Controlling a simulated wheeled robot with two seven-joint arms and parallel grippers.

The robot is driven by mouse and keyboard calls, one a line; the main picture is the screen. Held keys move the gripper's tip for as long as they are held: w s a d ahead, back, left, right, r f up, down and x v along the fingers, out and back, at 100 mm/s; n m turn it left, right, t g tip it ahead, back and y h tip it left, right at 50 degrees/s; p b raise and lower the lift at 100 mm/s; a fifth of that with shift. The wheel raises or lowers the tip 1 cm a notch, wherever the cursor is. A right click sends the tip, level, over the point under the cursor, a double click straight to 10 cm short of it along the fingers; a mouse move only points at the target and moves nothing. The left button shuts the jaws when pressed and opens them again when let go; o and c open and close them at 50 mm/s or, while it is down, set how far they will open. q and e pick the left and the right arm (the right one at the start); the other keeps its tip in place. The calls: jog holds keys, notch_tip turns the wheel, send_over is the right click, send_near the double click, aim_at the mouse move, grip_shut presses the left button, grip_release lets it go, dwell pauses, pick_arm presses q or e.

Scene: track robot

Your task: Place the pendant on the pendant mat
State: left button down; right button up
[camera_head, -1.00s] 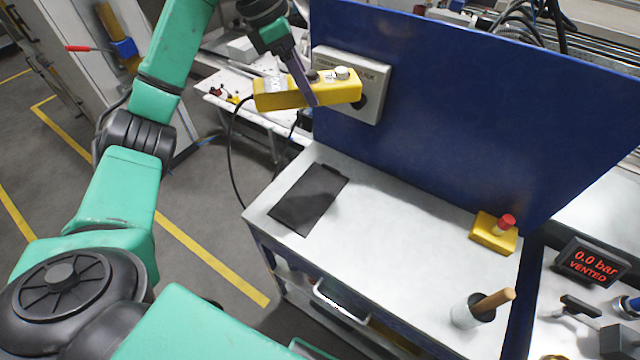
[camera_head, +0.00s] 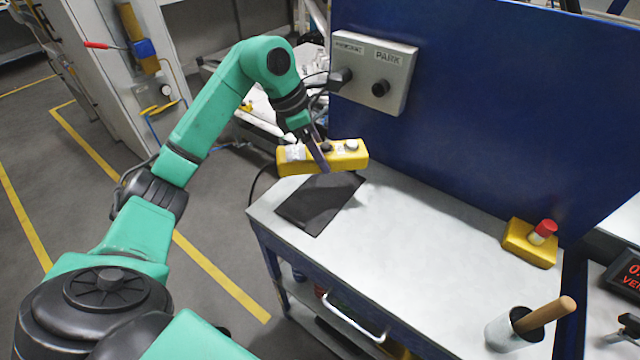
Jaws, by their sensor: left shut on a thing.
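The pendant (camera_head: 345,161) is a yellow box with dark and white buttons on top and a black cable at its left end. My left gripper (camera_head: 322,165) is shut on the pendant near its middle and holds it above the far part of the mat. The pendant mat (camera_head: 311,209) is a flat black rectangle at the left end of the grey-white bench top. The pendant hides part of the mat's far edge, and a gap above the mat seems to show. My right gripper is not in view.
A blue panel (camera_head: 480,100) rises behind the bench, carrying a grey box (camera_head: 372,70) with knobs. A yellow box with a red button (camera_head: 532,242) and a metal cup with a wooden handle (camera_head: 515,330) stand at the right. The bench's middle (camera_head: 410,240) is clear.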

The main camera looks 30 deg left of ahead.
aim_at(301, 153)
pick_arm(q)
notch_tip(301, 153, down, 9)
jog(key=shift+f+p, duration=0.2)
jog(key=shift+p, duration=0.4)
jog(key=shift+w, duration=0.1)
jog(key=shift+f, duration=0.15)
grip_release()
jog(key=b+v, duration=0.2)
jog(key=v, duration=1)
